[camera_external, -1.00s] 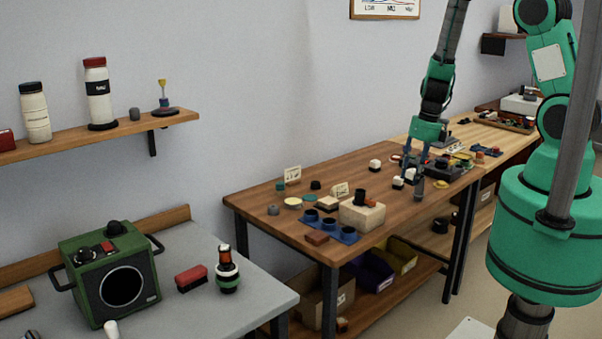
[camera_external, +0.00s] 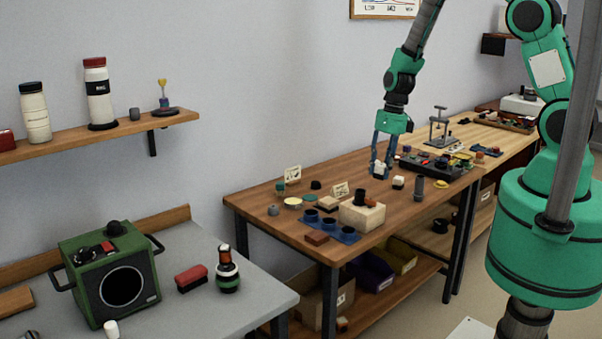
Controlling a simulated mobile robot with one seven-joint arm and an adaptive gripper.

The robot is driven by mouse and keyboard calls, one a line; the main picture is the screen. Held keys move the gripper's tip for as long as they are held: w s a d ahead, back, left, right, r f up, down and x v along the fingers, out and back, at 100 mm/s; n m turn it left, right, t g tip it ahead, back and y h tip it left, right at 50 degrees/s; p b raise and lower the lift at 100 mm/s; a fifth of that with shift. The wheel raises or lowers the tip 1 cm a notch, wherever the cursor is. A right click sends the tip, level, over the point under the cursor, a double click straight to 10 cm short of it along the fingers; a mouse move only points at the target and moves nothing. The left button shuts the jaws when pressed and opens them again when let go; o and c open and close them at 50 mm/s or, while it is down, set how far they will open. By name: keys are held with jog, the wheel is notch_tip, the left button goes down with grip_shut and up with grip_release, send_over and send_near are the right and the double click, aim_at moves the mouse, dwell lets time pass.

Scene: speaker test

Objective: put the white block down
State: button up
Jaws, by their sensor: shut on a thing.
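My gripper (camera_external: 380,170) points down over the back middle of the wooden table (camera_external: 262,205). It is shut on a small white block (camera_external: 379,169), which shows between its fingertips. The block is low, close to the tabletop; I cannot tell whether it touches it. Another white block (camera_external: 398,182), with a dark base, stands apart just to the right. A further white block that stood at this spot cannot be told apart now behind the fingers.
A grey cylinder (camera_external: 419,188) and a dark tray (camera_external: 432,166) stand to the right. A beige box (camera_external: 362,214) and a blue holder with cups (camera_external: 332,231) are in front. Some bare tabletop lies around the gripper.

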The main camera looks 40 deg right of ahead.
jog(key=w+a+n+g+b, duration=0.1)
jog(key=w+a+n, duration=0.3)
jog(key=a, duration=1)
jog(key=w+a+n+h+b, duration=0.15)
jog(key=a+n, duration=0.45)
jog(key=a, duration=0.8)
jog(key=w+a+n+g+b, duration=0.15)
jog(key=w+a+n, duration=0.3)
jog(key=a, duration=0.95)
notch_tip(320, 180, down, 14)
jog(key=shift+s+f+n, duration=0.25)
jog(key=shift+n, duration=0.2)
jog(key=shift+t, duration=0.25)
jog(key=shift+w+a+f+b, duration=0.3)
jog(key=shift+w+a, duration=1.3)
jog(key=shift+w, duration=0.5)
jog(key=shift+w+a+f+b, duration=0.25)
jog(key=shift+w+a, duration=1.35)
jog(key=shift+w, duration=0.55)
jog(key=shift+w+a+f+b, duration=0.2)
jog(key=shift+w+a+b, duration=0.1)
jog(key=shift+w+a, duration=1.55)
jog(key=shift+w+d, duration=0.25)
jog(key=shift+f, duration=1.75)
